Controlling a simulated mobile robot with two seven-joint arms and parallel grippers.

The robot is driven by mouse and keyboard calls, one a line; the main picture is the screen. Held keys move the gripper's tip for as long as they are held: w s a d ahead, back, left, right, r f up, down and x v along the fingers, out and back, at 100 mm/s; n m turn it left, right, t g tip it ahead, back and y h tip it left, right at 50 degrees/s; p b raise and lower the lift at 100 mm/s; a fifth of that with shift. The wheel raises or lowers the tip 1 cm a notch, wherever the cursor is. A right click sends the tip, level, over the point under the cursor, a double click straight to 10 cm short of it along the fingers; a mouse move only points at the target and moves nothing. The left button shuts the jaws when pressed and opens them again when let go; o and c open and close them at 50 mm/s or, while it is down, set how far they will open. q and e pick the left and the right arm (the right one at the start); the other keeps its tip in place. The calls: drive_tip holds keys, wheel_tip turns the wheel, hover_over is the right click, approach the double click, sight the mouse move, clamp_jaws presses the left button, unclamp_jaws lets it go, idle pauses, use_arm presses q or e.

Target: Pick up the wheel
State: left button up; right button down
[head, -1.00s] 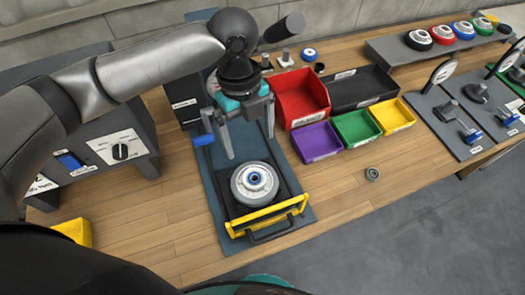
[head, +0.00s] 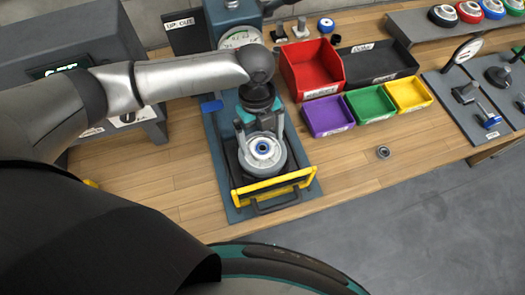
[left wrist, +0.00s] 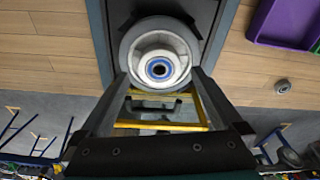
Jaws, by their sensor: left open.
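The wheel (head: 264,163) has a grey tyre, a pale hub and a blue ring around a dark bore. It lies flat in the dark fixture with the yellow bar (head: 272,186) at its front. My left gripper (head: 262,138) is open above the wheel, coming from the back, its fingers apart over the wheel's two sides. In the left wrist view the wheel (left wrist: 160,38) lies just beyond the open fingertips (left wrist: 159,75), which overlap its near edge. I cannot tell whether they touch it. My right gripper is not in view.
The fixture stands on a blue-grey plate (head: 222,160). Purple (head: 327,116), green (head: 370,104), yellow (head: 408,94) and red (head: 312,68) bins stand to the right. A small metal ring (head: 383,152) lies on the bench. A grey machine stands left. Bare wood lies left of the plate.

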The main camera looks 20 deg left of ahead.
use_arm(q)
wheel_tip(320, 180, down, 3)
drive_tip(key=shift+s+d+r, duration=0.1)
drive_tip(key=shift+r, duration=0.2)
clamp_jaws()
idle(0.6)
